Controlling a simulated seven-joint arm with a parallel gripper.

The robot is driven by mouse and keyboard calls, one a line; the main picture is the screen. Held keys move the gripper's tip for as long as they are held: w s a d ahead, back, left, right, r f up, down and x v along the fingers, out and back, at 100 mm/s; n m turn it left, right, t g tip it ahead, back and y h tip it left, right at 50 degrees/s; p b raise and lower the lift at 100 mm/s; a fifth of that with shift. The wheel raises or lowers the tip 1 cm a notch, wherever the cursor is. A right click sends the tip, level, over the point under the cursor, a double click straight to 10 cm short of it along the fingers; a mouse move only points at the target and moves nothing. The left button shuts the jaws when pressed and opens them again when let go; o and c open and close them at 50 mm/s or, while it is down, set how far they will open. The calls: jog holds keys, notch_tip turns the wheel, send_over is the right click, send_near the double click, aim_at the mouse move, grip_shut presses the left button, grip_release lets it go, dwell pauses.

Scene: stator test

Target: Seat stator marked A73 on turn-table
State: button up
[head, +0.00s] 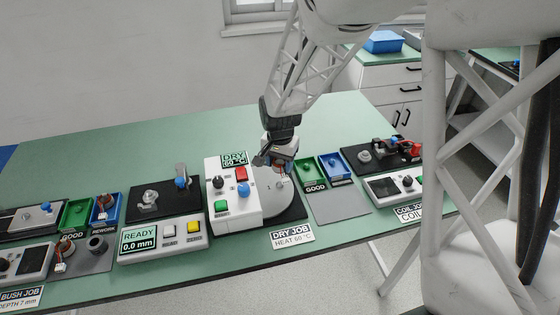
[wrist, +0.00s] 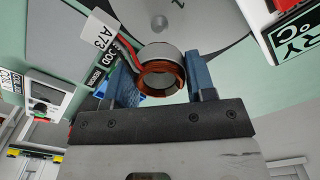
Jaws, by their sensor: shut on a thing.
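The stator (wrist: 163,70) is a ring with a grey outer shell and copper windings, with red and black leads. A white tag marked A73 (wrist: 101,33) hangs on it. My gripper (wrist: 162,80) is shut on the stator between two blue fingers in the wrist view. In the head view my gripper (head: 280,168) is over the turn-table (head: 272,204), a round light-grey plate on a dark base. The turn-table also shows in the wrist view (wrist: 205,22), beyond the stator. The stator is mostly hidden in the head view. I cannot tell its exact height above the plate.
A white control box (head: 243,207) with a DRY 60 °C display stands close left of the turn-table. A green GOOD bin (head: 305,180) and a blue bin (head: 345,173) are to its right, with a bare grey mat (head: 340,207) in front. Other stations stand farther left and right.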

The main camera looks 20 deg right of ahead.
aim_at(280, 182)
jog(key=shift+f, duration=2.15)
jog(key=shift+f, duration=1.4)
jog(key=o, duration=1.1)
jog(key=shift+c, duration=0.2)
notch_tip(280, 182, up, 7)
jog(key=shift+r, duration=0.4)
jog(key=shift+r, duration=0.1)
